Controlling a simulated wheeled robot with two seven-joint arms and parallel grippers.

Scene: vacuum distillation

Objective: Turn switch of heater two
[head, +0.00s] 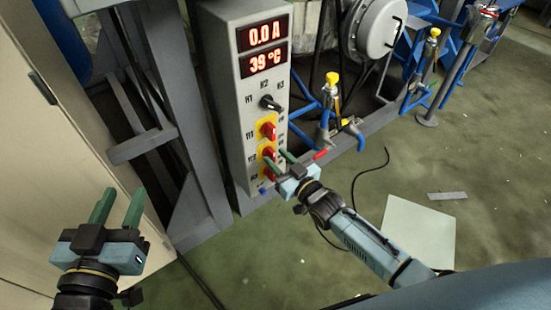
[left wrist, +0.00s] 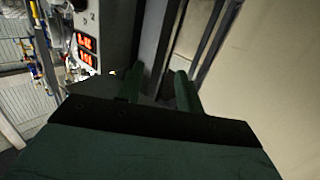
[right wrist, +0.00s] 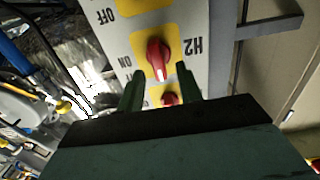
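The grey control box (head: 246,90) stands upright in the head view, with red rotary switches on yellow plates down its front. The heater two switch (right wrist: 157,57), labelled H2, is a red knob in the right wrist view, where the lettering is upside down; it also shows in the head view (head: 269,153). My right gripper (head: 279,162) is open and empty in front of the box's lower part. In the right wrist view its fingers (right wrist: 159,85) are either side of the line to the knob; contact cannot be told. My left gripper (head: 118,207) is open and empty, left of the box.
Another red switch (head: 268,131) and a black selector knob (head: 269,102) sit higher on the box. Its displays (head: 264,45) read 0.0 A and 39 °C. A grey metal frame (head: 188,205) stands left of it. Blue clamps with yellow knobs (head: 332,79) are at right.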

